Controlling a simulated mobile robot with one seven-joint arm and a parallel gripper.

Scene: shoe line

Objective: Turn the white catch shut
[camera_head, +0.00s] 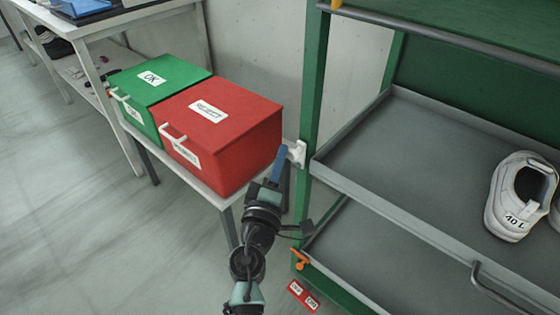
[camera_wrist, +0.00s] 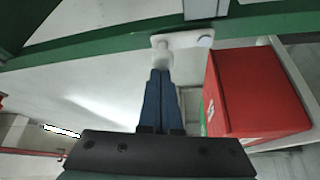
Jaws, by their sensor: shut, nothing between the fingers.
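The white catch (camera_head: 297,153) sits on the green post of the rack, at the left front corner of the middle shelf. In the wrist view the catch (camera_wrist: 181,41) is a white plate with a knob, straight ahead of the fingers. My gripper (camera_head: 283,150) has its blue fingers together and upright, right beside the catch on its left. In the wrist view the fingertips (camera_wrist: 160,72) are at the lower end of the catch; I cannot tell whether they touch it. Nothing is held between them.
A red box (camera_head: 222,130) and a green box (camera_head: 155,85) stand on a low table left of the rack. The grey shelf (camera_head: 400,150) holds a white shoe (camera_head: 515,197) at right. An orange catch (camera_head: 300,260) is lower on the post.

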